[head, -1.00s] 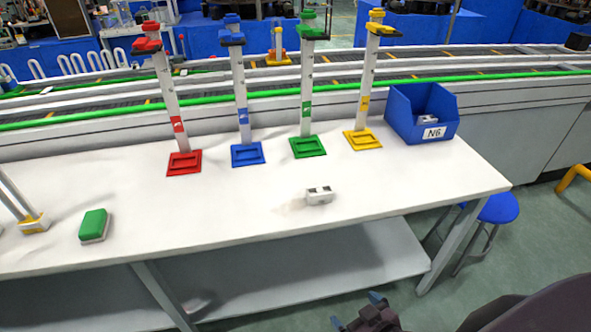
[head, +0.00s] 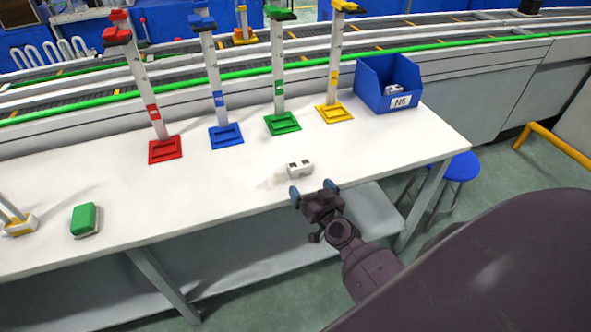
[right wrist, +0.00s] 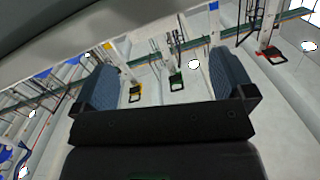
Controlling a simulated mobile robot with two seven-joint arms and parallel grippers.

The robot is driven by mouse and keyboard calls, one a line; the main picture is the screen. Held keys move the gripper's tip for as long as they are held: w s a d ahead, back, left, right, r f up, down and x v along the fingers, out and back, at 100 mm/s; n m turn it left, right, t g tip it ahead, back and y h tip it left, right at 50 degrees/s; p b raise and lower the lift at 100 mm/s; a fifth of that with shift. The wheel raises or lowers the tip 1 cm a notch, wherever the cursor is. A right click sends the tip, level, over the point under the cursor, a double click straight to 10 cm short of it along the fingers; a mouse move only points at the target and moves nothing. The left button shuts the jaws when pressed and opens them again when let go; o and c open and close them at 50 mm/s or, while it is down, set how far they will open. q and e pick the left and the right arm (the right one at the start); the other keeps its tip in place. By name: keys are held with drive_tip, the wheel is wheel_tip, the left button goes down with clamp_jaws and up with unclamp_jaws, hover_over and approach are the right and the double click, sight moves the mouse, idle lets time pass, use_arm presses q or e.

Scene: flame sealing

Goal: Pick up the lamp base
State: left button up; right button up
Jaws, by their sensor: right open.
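A small white block with dark holes (head: 300,168), which fits the lamp base, lies on the white table (head: 225,185) near its front edge. My right gripper (head: 312,190) is at the table's front edge, just short of the block and apart from it. Its two blue-tipped fingers are spread, with nothing between them. In the right wrist view both fingers (right wrist: 165,85) stand wide apart; I cannot make out the white block there. My left gripper is not in view.
Red (head: 165,149), blue (head: 226,136), green (head: 283,123) and yellow (head: 335,113) stands line the back of the table. A blue bin marked N6 (head: 372,92) holds a white part. A green-topped block (head: 85,219) lies at left. A conveyor (head: 230,82) runs behind.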

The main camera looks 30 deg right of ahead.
sight(302, 169)
drive_tip(key=shift+s+d+f+h, duration=0.1)
drive_tip(key=shift+d+f+h, duration=0.15)
drive_tip(key=shift+h, duration=0.25)
drive_tip(key=shift+d+r+n+h, duration=0.15)
drive_tip(key=shift+d+n+h, duration=0.15)
drive_tip(key=shift+n, duration=0.1)
drive_tip(key=shift+w+d, duration=0.1)
drive_tip(key=shift+w, duration=0.25)
drive_tip(key=x, duration=0.4)
drive_tip(key=shift+w+b, duration=0.35)
drive_tip(key=shift+w, duration=0.6)
drive_tip(key=b+x, duration=0.1)
drive_tip(key=x, duration=0.2)
drive_tip(key=shift+w, duration=0.6)
drive_tip(key=shift+c, duration=0.3)
